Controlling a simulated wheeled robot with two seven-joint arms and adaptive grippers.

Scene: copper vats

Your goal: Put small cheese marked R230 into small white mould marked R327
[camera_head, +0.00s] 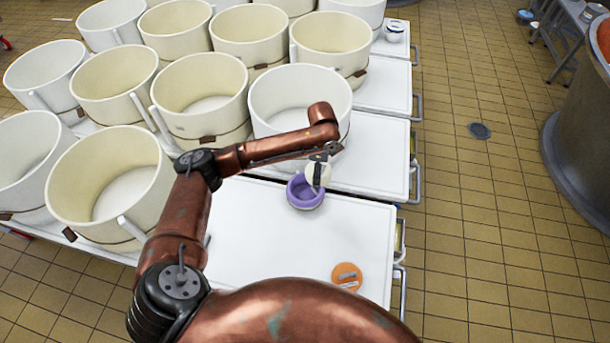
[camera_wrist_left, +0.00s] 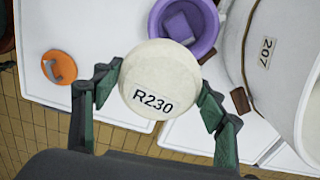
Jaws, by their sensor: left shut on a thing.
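The small cream-white cheese marked R230 (camera_wrist_left: 150,85) is a round disc between the fingers of my left gripper (camera_wrist_left: 158,78), which is shut on it. In the head view the cheese (camera_head: 317,176) hangs beside and partly over a purple bowl (camera_head: 304,203), below my left gripper (camera_head: 319,159). A small white pot (camera_head: 394,27) stands on the far white table at the top; no marking is readable on it, so I cannot tell if it is R327. My right gripper is not in view.
The purple bowl (camera_wrist_left: 208,38) holds a purple block. An orange disc (camera_head: 347,268) lies on the near white table (camera_head: 250,260). Large white moulds crowd the left and back; one marked 207 (camera_wrist_left: 267,50) is close to the cheese. The tiled floor at right is mostly clear.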

